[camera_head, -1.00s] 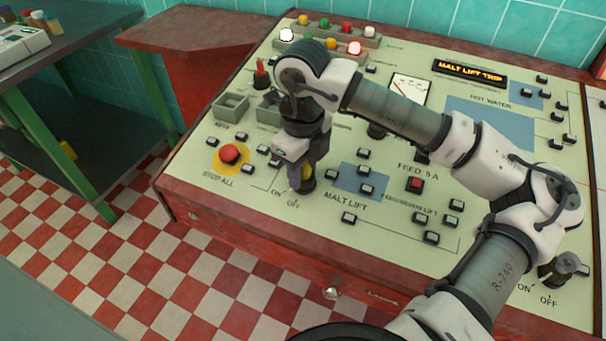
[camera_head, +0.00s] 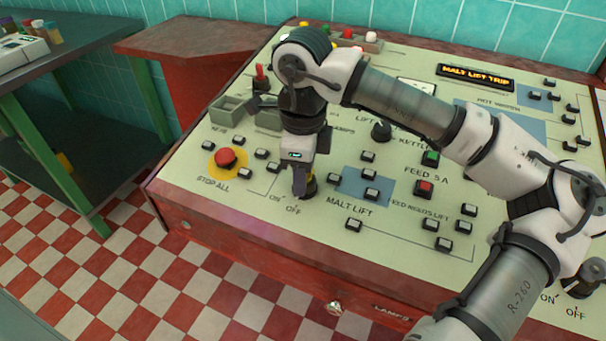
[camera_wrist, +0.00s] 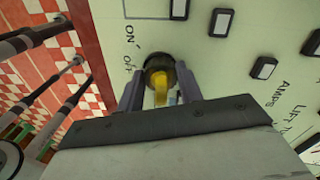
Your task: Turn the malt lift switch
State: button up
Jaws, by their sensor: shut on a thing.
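The malt lift switch (camera_head: 311,188) is a dark round base with a yellow handle, on the cream panel beside the ON and OFF marks and left of the MALT LIFT label. In the wrist view its yellow handle (camera_wrist: 161,84) stands between my two fingers, with the dark base behind it. My gripper (camera_head: 302,192) points down at the switch and is shut on the handle. The fingers also show in the wrist view (camera_wrist: 160,92). In the head view my gripper hides much of the switch.
A red STOP ALL button (camera_head: 226,157) on a yellow disc sits left of my gripper. Small buttons (camera_head: 368,172) lie to the right. A lit display (camera_head: 475,76) reads MALT LIFT TRIP. A dark knob (camera_head: 381,130) stands farther back. A green-legged table (camera_head: 60,130) is at left.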

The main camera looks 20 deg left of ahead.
jog(key=shift+n, duration=0.3)
dwell(0.5)
jog(key=o, duration=1)
notch_tip(320, 180, up, 14)
jog(key=shift+f, duration=0.1)
